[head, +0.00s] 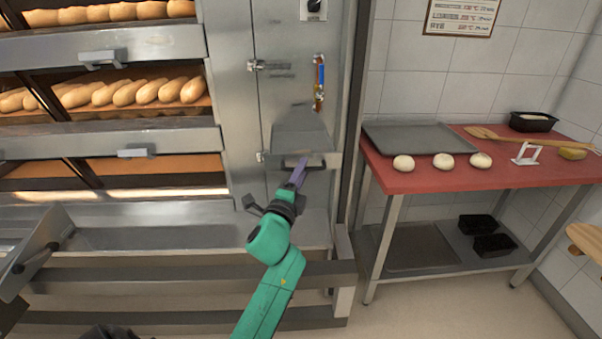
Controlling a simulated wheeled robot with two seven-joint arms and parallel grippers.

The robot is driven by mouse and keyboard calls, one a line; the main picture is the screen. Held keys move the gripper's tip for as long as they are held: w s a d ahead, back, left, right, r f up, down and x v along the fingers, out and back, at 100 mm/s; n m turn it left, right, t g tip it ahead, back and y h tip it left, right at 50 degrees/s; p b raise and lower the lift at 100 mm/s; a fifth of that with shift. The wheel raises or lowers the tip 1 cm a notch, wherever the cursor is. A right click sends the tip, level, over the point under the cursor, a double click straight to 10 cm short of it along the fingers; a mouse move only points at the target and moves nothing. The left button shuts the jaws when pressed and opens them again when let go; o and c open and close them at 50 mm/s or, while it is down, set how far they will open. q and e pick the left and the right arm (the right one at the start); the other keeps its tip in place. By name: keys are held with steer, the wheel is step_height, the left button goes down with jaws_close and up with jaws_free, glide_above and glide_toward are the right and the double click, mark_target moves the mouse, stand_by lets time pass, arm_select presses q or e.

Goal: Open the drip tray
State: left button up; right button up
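The drip tray (300,140) is a small grey metal drawer in the narrow steel panel right of the oven decks. Its front stands out from the panel, and a grey surface shows behind the front edge. A dark bar handle (316,168) is on its front. My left gripper (298,168), with purple fingers on a green arm, reaches up from below and is at the handle, overlapping its left part. I cannot tell whether the fingers are closed around the handle. My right gripper is not in view.
Oven decks with bread loaves (150,92) stand at left. A grey metal part (35,250) juts out at lower left. A red-topped table (420,180) with a baking tray (415,137) and dough balls stands close at right. Floor (430,310) is clear at lower right.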

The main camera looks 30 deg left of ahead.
arm_select(q)
steer(key=shift+s, duration=0.1)
steer(key=b+v, duration=0.3)
steer(key=v, duration=1.1)
steer(key=shift+s, duration=0.15)
steer(key=shift+d+f, duration=0.1)
steer(key=shift+d, duration=0.05)
